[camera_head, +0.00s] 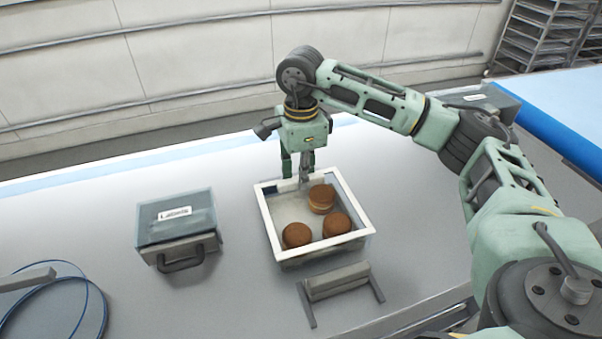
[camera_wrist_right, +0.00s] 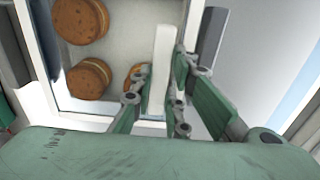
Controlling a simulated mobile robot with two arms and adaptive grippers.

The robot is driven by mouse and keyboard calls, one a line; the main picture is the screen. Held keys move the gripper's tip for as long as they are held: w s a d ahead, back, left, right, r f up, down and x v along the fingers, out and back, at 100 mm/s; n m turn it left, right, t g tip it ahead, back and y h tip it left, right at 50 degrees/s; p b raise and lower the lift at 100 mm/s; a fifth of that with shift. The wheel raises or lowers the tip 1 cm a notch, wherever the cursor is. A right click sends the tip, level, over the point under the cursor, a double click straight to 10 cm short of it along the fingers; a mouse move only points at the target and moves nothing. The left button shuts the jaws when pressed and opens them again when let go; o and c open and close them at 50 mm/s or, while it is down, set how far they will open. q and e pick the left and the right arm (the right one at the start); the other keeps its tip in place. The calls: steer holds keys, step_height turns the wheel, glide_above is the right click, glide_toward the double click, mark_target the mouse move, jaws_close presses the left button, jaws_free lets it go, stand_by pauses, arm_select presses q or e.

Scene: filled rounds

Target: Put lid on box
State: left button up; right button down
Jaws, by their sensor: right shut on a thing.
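The box (camera_head: 320,259) stands on the grey table, with a square white frame (camera_head: 359,226) around its top. Three brown filled rounds (camera_head: 297,235) show inside the frame. No separate lid shows; I cannot tell if the frame is a clear lid's border or the box's own rim. My right gripper (camera_head: 299,175) is at the back edge of the frame, pointing down. In the right wrist view its fingers (camera_wrist_right: 157,90) are on both sides of a white strip (camera_wrist_right: 163,65), shut on it. The fingers hide part of one round. My left gripper is not in view.
A closed grey case (camera_head: 178,222) marked "Labels" stands left of the box. A grey bar on two legs (camera_head: 337,281) lies just in front of the box. A blue cable loop (camera_head: 78,290) lies at the front left. The table between case and box is clear.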

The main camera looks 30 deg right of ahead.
steer(key=shift+f, duration=0.1)
steer(key=c, duration=1.6)
jaws_free()
steer(key=o, duration=0.5)
steer(key=shift+r+p, duration=2.05)
steer(key=shift+r, duration=1.5)
